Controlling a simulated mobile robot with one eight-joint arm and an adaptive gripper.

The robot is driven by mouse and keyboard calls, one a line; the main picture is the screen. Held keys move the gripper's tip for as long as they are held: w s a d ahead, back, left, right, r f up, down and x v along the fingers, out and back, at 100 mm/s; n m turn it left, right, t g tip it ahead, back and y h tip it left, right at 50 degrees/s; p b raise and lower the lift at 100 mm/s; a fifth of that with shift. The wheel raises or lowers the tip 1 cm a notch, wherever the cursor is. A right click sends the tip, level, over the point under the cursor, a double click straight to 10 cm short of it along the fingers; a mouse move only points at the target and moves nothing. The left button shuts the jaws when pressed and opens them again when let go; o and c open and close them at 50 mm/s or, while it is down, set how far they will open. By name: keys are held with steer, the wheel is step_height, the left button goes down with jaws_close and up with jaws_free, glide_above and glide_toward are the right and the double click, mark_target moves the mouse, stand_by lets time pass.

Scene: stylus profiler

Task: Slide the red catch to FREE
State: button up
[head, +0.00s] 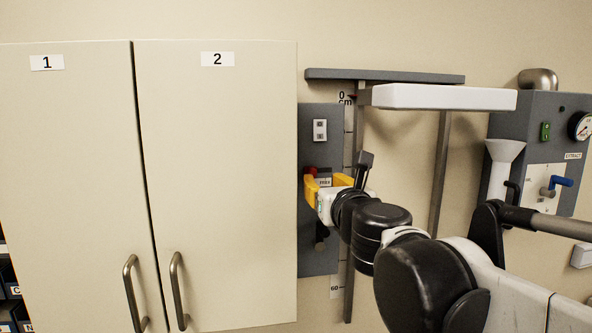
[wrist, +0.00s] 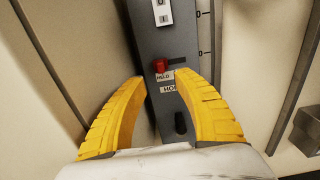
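The red catch (wrist: 160,66) is a small red knob on a tall grey panel (wrist: 165,42). The catch also shows in the head view (head: 311,170), just above my gripper's left finger. My gripper (wrist: 160,77) has two yellow fingers spread wide apart, with nothing between them. It faces the panel with the catch roughly between and just beyond the fingertips.
A white switch (wrist: 162,12) is above the catch; a black knob (wrist: 181,123) is below it. A white shelf (head: 440,97) overhangs at upper right. A two-door cabinet (head: 215,180) stands left. A grey unit with a gauge (head: 545,150) is right.

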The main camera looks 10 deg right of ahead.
mark_target(313, 172)
steer(key=w+p, duration=0.1)
steer(key=w, duration=0.9)
steer(key=shift+w+p, duration=0.1)
steer(key=shift+p, duration=0.25)
jaws_close()
